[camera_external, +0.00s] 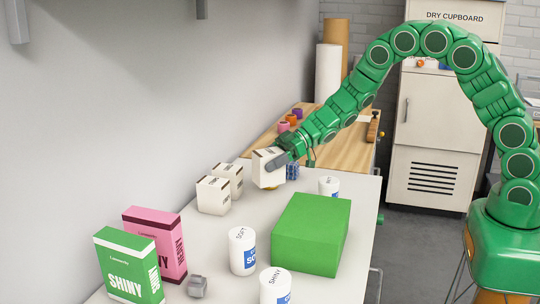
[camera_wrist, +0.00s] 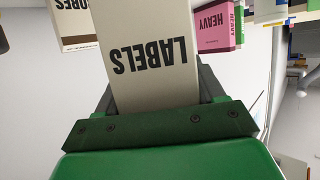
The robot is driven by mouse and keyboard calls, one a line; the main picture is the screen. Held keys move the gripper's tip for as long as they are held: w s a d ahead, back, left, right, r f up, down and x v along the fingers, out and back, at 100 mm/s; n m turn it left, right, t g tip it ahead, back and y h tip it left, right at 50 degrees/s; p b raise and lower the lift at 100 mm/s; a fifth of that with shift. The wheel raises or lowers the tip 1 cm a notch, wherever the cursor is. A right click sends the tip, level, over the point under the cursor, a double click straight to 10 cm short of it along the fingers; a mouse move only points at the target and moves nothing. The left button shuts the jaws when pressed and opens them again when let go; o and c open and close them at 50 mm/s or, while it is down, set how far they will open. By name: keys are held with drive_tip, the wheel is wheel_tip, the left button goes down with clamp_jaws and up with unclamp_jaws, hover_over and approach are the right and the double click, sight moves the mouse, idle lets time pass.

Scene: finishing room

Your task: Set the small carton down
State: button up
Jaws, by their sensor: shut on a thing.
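The small carton (camera_external: 267,169) is off-white with a dark top marking; in the wrist view the carton (camera_wrist: 152,45) reads "LABELS". My gripper (camera_external: 283,156) is shut on it at the far end of the white table.
Two similar white cartons (camera_external: 213,196) stand just left of the held one. A green block (camera_external: 310,234), white tubs (camera_external: 242,250), pink (camera_external: 155,240) and green (camera_external: 128,265) boxes and a grey item (camera_external: 197,286) share the table. A small blue item (camera_external: 292,171) is close right.

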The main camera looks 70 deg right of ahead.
sight(255, 184)
drive_tip(key=shift+w+f, duration=1.1)
drive_tip(key=shift+f, duration=0.25)
drive_tip(key=shift+w+f, duration=1.05)
drive_tip(key=shift+f, duration=1.7)
drive_tip(key=shift+f, duration=0.15)
drive_tip(key=o, duration=1.2)
drive_tip(key=shift+s+d+r, duration=0.3)
drive_tip(key=shift+s+r, duration=0.05)
drive_tip(key=shift+r, duration=0.05)
drive_tip(key=v, duration=1.1)
